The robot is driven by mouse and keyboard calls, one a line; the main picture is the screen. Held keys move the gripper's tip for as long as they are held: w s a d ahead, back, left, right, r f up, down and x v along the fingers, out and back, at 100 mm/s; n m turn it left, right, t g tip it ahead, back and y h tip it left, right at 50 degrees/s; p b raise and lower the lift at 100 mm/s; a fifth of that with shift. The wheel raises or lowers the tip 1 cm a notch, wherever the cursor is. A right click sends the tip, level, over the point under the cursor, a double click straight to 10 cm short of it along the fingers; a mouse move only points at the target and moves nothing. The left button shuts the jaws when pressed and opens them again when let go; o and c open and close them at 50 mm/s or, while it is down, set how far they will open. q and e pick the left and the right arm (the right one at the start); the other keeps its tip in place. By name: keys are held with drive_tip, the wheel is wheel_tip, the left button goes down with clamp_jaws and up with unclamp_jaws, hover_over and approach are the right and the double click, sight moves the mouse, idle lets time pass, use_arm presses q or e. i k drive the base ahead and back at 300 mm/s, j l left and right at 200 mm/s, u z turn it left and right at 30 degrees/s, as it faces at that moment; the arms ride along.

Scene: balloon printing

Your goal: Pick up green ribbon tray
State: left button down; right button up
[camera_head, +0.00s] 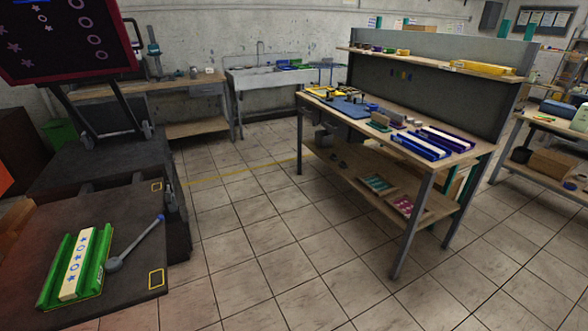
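The green ribbon tray (56,272) lies at the lower left on a dark platform top (135,283). It is long, with raised green sides, and runs slightly slanted away from me. A cream strip (79,258) with blue stars and rings rests lengthwise in it. Neither of my grippers is in view, and nothing is touching the tray from above.
A grey tool (114,264) with a blue-tipped handle lies just right of the tray. A workbench (468,160) on the right holds a blue tray (409,149) and a purple tray (462,145). A dark board (62,62) stands at upper left. Tiled floor (270,260) between is clear.

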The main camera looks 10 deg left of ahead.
sight(76, 274)
drive_tip(key=u, duration=1.8)
drive_tip(key=i+l+u, duration=0.2)
drive_tip(key=l, duration=0.15)
drive_tip(key=i+l+u, duration=0.15)
drive_tip(key=l, duration=0.25)
drive_tip(key=i+l+u, duration=0.2)
drive_tip(key=l, duration=0.2)
drive_tip(key=i+l+u, duration=0.2)
drive_tip(key=l, duration=0.25)
drive_tip(key=l+u, duration=0.2)
drive_tip(key=l, duration=0.25)
drive_tip(key=i+l+u, duration=0.15)
drive_tip(key=l, duration=0.3)
